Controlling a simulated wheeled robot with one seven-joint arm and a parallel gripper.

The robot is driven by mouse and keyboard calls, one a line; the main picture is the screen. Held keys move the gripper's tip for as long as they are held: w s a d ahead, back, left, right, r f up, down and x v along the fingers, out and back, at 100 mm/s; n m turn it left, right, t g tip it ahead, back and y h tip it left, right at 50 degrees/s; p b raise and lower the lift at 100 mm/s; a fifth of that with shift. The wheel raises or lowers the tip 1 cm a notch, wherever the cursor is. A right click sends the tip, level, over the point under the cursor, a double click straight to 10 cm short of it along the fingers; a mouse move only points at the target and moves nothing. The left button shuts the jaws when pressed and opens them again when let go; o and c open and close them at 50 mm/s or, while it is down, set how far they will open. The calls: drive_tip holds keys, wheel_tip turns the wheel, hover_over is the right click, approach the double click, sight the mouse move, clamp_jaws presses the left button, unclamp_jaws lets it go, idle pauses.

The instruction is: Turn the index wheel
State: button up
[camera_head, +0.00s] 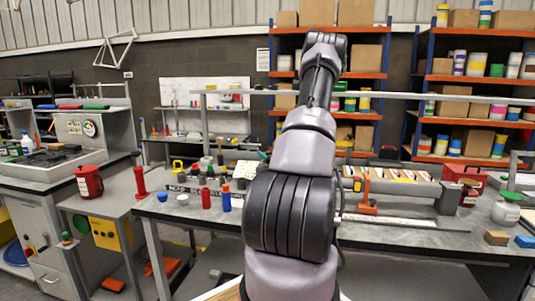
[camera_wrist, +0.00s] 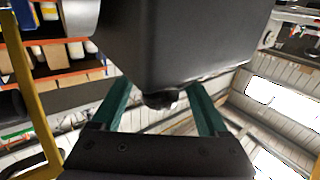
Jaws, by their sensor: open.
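My gripper (camera_wrist: 158,85) shows in the wrist view with two green fingers set wide apart and nothing between them. No part is clearly recognisable as the index wheel.
The long grey workbench (camera_head: 440,238) carries bottles, a tray of parts (camera_head: 395,182) and a red box (camera_head: 465,180). A red canister (camera_head: 89,182) stands at the left. Orange shelves (camera_head: 440,77) hold boxes and cans behind. My arm blocks the bench's middle.

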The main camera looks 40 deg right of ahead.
drive_tip(key=shift+x, duration=0.75)
clamp_jaws()
drive_tip(key=shift+a+n+y, duration=0.25)
drive_tip(key=shift+n+y, duration=0.65)
drive_tip(key=shift+y, duration=0.5)
unclamp_jaws()
drive_tip(key=s, duration=1)
drive_tip(key=shift+s+a, duration=0.35)
drive_tip(key=shift+a, duration=0.1)
